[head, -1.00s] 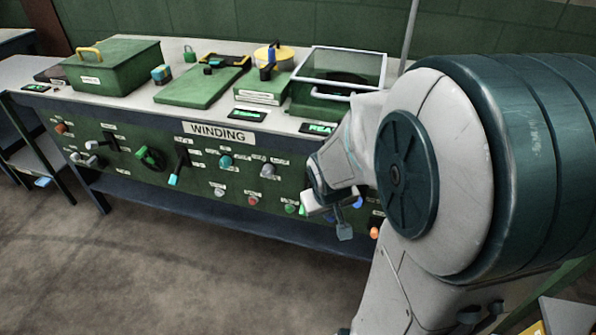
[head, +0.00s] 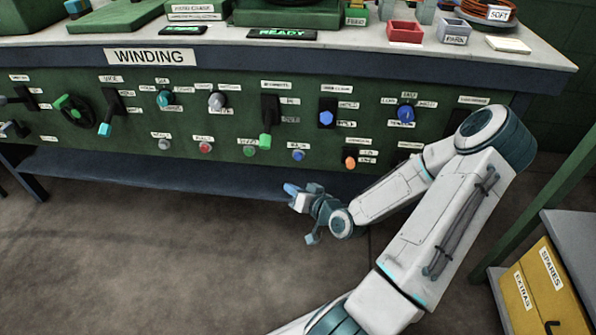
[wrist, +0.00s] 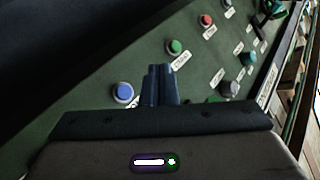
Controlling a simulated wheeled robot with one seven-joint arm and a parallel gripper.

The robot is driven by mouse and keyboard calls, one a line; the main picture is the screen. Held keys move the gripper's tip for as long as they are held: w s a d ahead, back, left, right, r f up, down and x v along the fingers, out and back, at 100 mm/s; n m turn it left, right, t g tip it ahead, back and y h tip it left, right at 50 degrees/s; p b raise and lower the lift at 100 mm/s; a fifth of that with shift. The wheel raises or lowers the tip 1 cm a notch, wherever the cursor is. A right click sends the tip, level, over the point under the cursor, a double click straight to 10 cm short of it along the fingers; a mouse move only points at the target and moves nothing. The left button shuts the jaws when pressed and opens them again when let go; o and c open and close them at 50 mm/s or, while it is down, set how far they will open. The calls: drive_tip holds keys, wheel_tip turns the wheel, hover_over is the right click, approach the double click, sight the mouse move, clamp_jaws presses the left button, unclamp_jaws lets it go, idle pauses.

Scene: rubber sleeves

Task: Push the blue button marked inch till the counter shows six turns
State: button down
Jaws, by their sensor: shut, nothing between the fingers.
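The small blue button (head: 298,154) sits low on the green panel in the head view, between the green button and the orange knob. Its label is too small to read surely. In the wrist view a blue button (wrist: 123,92) with a pale collar lies just left of my fingers. My gripper (head: 290,189) is shut and empty, below the button in the head picture and apart from it. Its closed fingertips (wrist: 158,70) point toward the panel between the blue and green buttons. A display (head: 282,34) on the bench top reads READY. I see no turn count.
The bench top (head: 350,40) overhangs the panel.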

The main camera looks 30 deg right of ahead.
sight(298, 156)
drive_tip(key=shift+w+d+m+t, duration=0.1)
drive_tip(key=shift+d+m+t, duration=0.45)
drive_tip(key=shift+t, duration=0.15)
drive_tip(key=w+d, duration=0.5)
drive_tip(key=w, duration=0.2)
drive_tip(key=shift+w+b, duration=0.15)
drive_tip(key=shift+b, duration=0.15)
idle(1.8)
drive_tip(key=shift+w+d, duration=0.15)
drive_tip(key=shift+w, duration=0.2)
drive_tip(key=shift+w+d, duration=0.2)
drive_tip(key=shift+w, duration=0.05)
idle(0.6)
drive_tip(key=shift+s+a, duration=0.45)
drive_tip(key=shift+s, duration=0.15)
